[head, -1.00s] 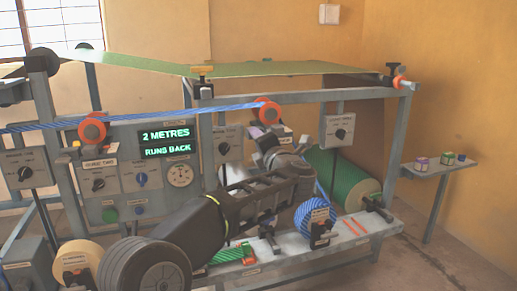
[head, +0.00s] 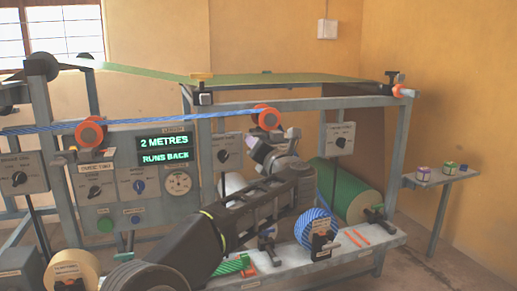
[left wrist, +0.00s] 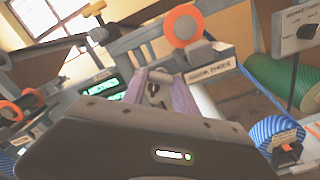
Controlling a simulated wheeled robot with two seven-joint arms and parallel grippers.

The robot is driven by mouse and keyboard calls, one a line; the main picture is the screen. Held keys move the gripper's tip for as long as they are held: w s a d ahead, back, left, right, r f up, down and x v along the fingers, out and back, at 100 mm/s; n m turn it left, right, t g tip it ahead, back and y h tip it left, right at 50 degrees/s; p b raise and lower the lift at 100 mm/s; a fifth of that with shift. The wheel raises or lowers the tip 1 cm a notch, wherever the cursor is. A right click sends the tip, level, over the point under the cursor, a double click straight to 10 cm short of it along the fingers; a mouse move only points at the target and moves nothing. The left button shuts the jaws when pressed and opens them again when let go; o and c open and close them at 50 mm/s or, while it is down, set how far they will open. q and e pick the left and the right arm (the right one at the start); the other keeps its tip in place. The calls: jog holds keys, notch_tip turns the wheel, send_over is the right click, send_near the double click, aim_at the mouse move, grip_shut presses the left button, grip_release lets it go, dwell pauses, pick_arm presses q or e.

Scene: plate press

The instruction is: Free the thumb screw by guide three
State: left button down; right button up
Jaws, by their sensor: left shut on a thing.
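Guide three is the orange roller (head: 268,117) on the front rail, with the blue cord (head: 190,121) running to it. In the left wrist view, the roller (left wrist: 183,26) stands above its label plate (left wrist: 211,70). My left gripper (head: 255,143) is just below this roller, beside the label. In the left wrist view its two purple-grey fingers (left wrist: 160,95) are shut on a small grey-and-dark piece (left wrist: 155,90), seemingly the thumb screw. The fingers mostly hide the screw, so I cannot tell whether it is loose. My right gripper is not in view.
A lit display (head: 164,148) reads "2 METRES RUNS BACK". Guide two (head: 92,132) is left along the rail. A blue striped roll (head: 313,228) and a green roll (head: 349,190) stand low on the right. A small side shelf (head: 434,180) holds little boxes.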

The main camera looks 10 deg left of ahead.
pick_arm(q)
jog(key=shift+f, duration=0.15)
jog(key=c, duration=1)
grip_release()
jog(key=shift+o, duration=0.2)
jog(key=shift+s, duration=0.1)
jog(key=v, duration=0.7)
jog(key=shift+s+d, duration=0.25)
jog(key=shift+s, duration=0.05)
